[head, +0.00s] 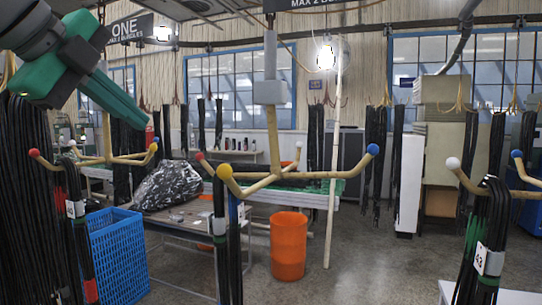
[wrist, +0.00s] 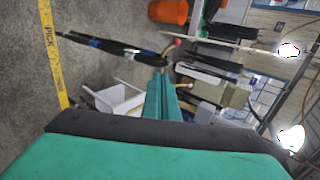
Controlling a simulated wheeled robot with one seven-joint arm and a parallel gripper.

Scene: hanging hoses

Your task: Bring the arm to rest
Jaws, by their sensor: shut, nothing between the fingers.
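My gripper (head: 144,122) reaches in from the upper left of the head view, its green fingers pointing down and to the right. In the wrist view the green fingers (wrist: 162,98) lie together, shut with nothing between them. The fingertips appear near the left hanger (head: 106,140) in the picture, but whether they touch it I cannot tell. The middle hanger (head: 272,150) has yellow, red, white and blue ball tips and stands to the right of the gripper. In the wrist view a black hose bundle (wrist: 110,45) shows beyond the fingers.
Black hoses (head: 22,190) hang close at the left edge, and another tagged bundle (head: 487,240) hangs at the right. A blue crate (head: 118,255), a work table (head: 185,222) and an orange bin (head: 288,245) stand below. Floor between the bin and the right bundle is open.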

